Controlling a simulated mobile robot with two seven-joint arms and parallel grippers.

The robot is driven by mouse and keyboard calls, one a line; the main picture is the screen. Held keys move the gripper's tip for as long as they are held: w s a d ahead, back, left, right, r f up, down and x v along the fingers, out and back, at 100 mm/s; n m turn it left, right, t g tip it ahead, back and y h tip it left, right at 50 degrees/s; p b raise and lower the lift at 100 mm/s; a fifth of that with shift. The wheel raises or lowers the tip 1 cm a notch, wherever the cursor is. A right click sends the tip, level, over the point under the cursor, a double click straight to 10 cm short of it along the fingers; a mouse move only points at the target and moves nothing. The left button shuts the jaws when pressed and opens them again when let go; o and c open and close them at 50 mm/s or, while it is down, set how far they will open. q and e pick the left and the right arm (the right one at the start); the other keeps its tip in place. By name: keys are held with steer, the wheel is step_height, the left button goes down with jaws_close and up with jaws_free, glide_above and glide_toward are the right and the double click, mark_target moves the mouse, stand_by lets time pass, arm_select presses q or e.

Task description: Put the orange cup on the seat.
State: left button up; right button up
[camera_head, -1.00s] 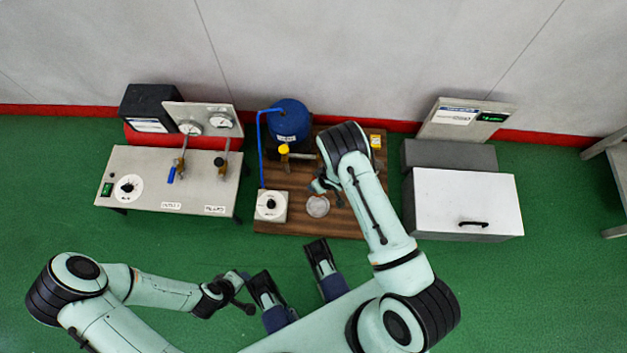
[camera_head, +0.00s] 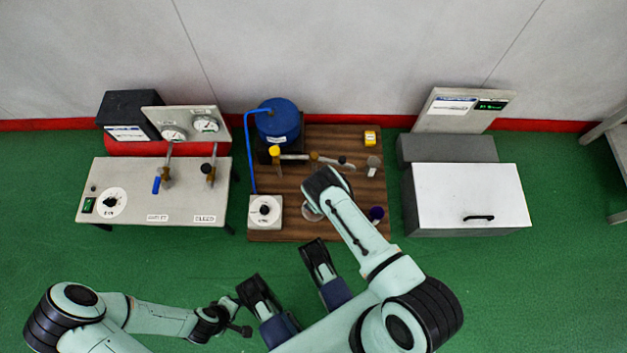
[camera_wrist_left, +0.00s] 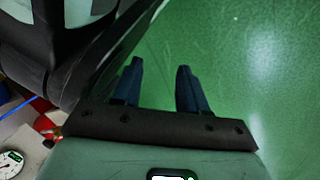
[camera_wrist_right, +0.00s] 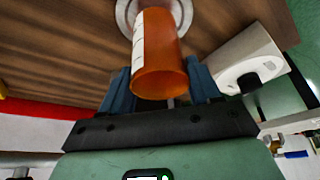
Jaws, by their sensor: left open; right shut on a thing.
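The orange cup (camera_wrist_right: 158,60), with a white label strip along one side, is between the fingers of my right gripper (camera_wrist_right: 158,78), which is shut on it. In the right wrist view, the cup's far end overlaps a pale round seat (camera_wrist_right: 124,16) on the wooden board; I cannot tell whether they touch. In the head view, the seat (camera_head: 310,214) is partly covered by my right arm, and the cup is hidden. My left gripper (camera_wrist_left: 160,70) is open and empty above the green floor, away from the board.
The wooden board (camera_head: 290,233) carries a blue tank (camera_head: 278,122), a white dial box (camera_head: 265,212), a brown valve pipe (camera_head: 314,158), a yellow block (camera_head: 370,137) and a dark purple-topped item (camera_head: 376,214). A gauge bench (camera_head: 155,185) stands left, a white-lidded box (camera_head: 468,190) right.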

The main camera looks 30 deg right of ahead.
arm_select(q)
steer(key=shift+s+a+f+g, duration=0.1)
steer(key=shift+s+f+g, duration=0.2)
steer(key=shift+s+f, duration=0.35)
arm_select(e)
steer(key=shift+f, duration=0.75)
arm_select(q)
steer(key=shift+s, duration=0.15)
arm_select(e)
steer(key=shift+f, duration=0.1)
steer(key=o, duration=1)
arm_select(q)
steer(key=shift+s, duration=0.15)
arm_select(e)
steer(key=shift+o, duration=0.2)
arm_select(q)
steer(key=shift+r, duration=0.1)
